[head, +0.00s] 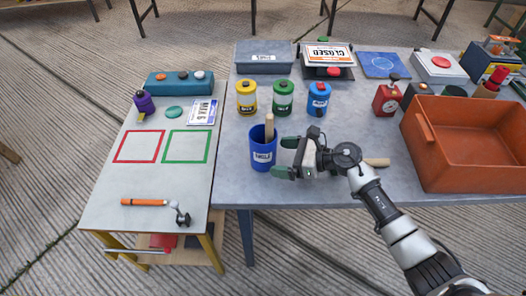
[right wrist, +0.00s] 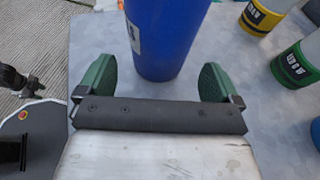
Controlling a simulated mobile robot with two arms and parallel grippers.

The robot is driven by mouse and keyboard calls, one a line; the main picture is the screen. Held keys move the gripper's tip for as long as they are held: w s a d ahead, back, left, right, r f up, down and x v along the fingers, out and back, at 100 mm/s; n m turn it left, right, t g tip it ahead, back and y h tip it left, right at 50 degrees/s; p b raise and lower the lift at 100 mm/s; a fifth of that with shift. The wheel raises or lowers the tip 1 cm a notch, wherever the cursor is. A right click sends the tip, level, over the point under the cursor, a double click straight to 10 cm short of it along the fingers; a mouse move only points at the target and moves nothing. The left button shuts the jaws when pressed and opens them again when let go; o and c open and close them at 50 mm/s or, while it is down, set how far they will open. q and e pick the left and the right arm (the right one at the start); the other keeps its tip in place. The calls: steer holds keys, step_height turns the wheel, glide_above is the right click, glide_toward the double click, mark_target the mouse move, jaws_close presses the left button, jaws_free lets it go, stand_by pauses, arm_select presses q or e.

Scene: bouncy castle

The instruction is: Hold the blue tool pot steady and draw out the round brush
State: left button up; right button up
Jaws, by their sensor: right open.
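The blue tool pot (head: 263,156) stands upright near the front left of the grey table. One light wooden handle (head: 269,127) sticks up out of it; its lower end is hidden inside the pot, so I cannot tell what tool it belongs to. My right gripper (head: 287,157) is open just right of the pot, its green fingers pointing at it. In the right wrist view the pot (right wrist: 166,38) stands between and just beyond the open fingers (right wrist: 158,82), with gaps on both sides.
Yellow (head: 246,98), green (head: 283,98) and blue (head: 319,99) labelled jars stand behind the pot. An orange bin (head: 468,177) is at the right. A wooden piece (head: 377,162) lies by my right wrist. The left side table (head: 150,183) holds an orange-handled tool (head: 145,202).

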mark_target(275, 157)
steer(key=b+x, duration=0.1)
steer(key=x, duration=0.2)
steer(key=shift+w+a+f+b, duration=0.1)
steer(key=shift+a+f+b, duration=0.1)
steer(key=shift+b, duration=0.2)
steer(key=shift+w+a, duration=0.2)
steer(key=shift+a, duration=0.4)
